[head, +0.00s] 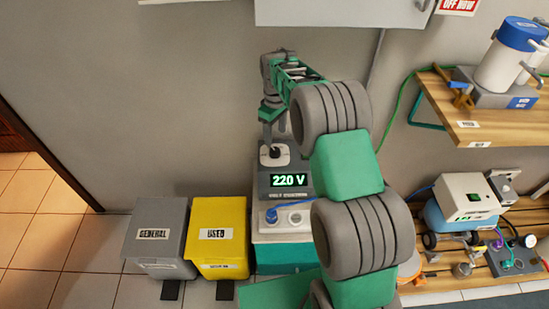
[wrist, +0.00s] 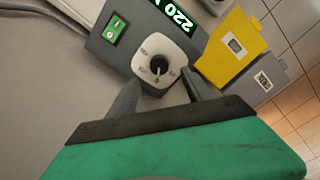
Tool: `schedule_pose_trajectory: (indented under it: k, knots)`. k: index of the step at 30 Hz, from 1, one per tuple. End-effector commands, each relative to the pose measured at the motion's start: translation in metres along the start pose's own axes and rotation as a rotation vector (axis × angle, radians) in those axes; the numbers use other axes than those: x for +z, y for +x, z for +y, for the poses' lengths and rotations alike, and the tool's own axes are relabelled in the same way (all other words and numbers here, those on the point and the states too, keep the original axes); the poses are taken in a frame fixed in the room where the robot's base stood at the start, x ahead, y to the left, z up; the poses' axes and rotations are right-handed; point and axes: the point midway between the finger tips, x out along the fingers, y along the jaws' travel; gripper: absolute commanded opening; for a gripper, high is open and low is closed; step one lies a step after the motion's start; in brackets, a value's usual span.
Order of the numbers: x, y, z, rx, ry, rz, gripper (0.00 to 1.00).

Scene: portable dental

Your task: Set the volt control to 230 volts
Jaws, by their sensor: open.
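The volt control is a black knob (wrist: 158,64) on a white dial plate (wrist: 162,50); in the head view the plate (head: 274,160) sits on top of a grey box. The box's green display (head: 288,180) reads 220 V. My gripper (wrist: 160,90) is open, its two grey fingers on either side of the lower part of the dial plate in the wrist view. The knob lies just beyond the fingertips and between their lines. I cannot tell whether a finger touches the plate. In the head view my gripper (head: 274,135) is above the dial, partly hidden by my arm.
A green switch (wrist: 115,29) sits on the same box. A grey bin (head: 158,230) and a yellow bin (head: 217,235) stand to the left. A wooden shelf (head: 480,125) and a bench with equipment (head: 467,210) are at right. A wall cabinet (head: 340,12) hangs above.

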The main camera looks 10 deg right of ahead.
Motion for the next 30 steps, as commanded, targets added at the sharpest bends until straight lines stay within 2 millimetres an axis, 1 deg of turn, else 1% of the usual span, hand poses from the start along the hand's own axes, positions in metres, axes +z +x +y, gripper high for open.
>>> schedule_pose_trajectory:
  k: [1, 5, 9, 12, 15, 18, 24, 30]
  knots:
    - [-0.003, 0.009, 0.002, -0.001, -0.01, -0.001, 0.59]
    - [-0.003, 0.024, 0.002, -0.003, -0.016, -0.003, 0.59]
    - [-0.003, 0.053, 0.001, -0.004, -0.015, -0.004, 0.59]
    - [-0.004, 0.069, 0.002, -0.002, -0.015, -0.002, 0.59]
    - [-0.004, 0.08, 0.002, -0.001, -0.014, -0.001, 0.59]
    - [-0.004, 0.083, 0.002, 0.0, -0.014, 0.0, 0.59]
    - [-0.004, 0.083, 0.002, 0.0, -0.014, 0.0, 0.58]
    - [-0.004, 0.083, 0.002, 0.0, -0.013, 0.0, 0.42]
